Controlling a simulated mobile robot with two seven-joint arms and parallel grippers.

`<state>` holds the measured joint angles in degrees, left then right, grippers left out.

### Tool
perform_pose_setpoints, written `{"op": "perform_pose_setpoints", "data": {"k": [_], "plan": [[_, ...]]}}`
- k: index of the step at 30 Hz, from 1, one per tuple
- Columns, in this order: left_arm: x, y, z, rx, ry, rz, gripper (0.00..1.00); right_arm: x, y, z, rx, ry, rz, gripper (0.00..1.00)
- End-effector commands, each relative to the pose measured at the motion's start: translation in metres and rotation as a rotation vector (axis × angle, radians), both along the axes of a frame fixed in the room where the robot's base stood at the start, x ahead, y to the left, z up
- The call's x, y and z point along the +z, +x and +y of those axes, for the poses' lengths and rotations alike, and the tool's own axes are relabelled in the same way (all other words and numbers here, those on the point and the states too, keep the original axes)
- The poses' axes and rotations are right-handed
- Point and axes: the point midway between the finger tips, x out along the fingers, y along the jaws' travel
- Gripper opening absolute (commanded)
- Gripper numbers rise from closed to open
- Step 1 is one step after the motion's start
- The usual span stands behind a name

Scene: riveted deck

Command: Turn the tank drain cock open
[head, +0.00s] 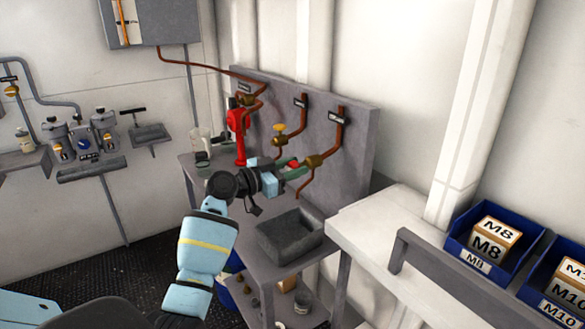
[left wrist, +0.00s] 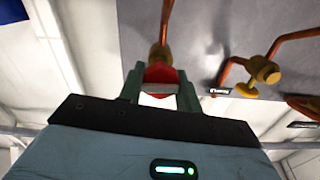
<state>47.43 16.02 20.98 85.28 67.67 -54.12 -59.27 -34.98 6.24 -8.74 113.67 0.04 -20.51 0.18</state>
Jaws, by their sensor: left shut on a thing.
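A brass cock (head: 314,161) sits on the rightmost copper pipe of the grey panel; it also shows in the left wrist view (left wrist: 157,54). Its red handle (head: 293,163) lies between the green fingers of my left gripper (head: 296,169). In the left wrist view the fingers (left wrist: 160,88) are shut on the red handle (left wrist: 160,74), one on each side. The handle's exact angle is partly hidden by the fingers. The label above this pipe is too small to read. My right gripper is in neither view.
A middle valve with a yellow knob (head: 279,127) and a red upright fitting (head: 238,128) stand to the left. A dark grey basin (head: 290,250) lies below. A white bench (head: 385,225) and blue bins (head: 461,246) are at right.

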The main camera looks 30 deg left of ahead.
Motion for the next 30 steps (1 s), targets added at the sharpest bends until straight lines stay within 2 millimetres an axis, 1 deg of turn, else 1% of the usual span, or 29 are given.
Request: {"op": "perform_pose_setpoints", "data": {"k": [8,30], "plan": [[0.001,0.000,0.000,-0.002,-0.185,0.078,0.11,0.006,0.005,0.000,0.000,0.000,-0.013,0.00],[0.002,0.000,0.001,-0.002,-0.837,0.345,0.11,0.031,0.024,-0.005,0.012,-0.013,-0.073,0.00]]}}
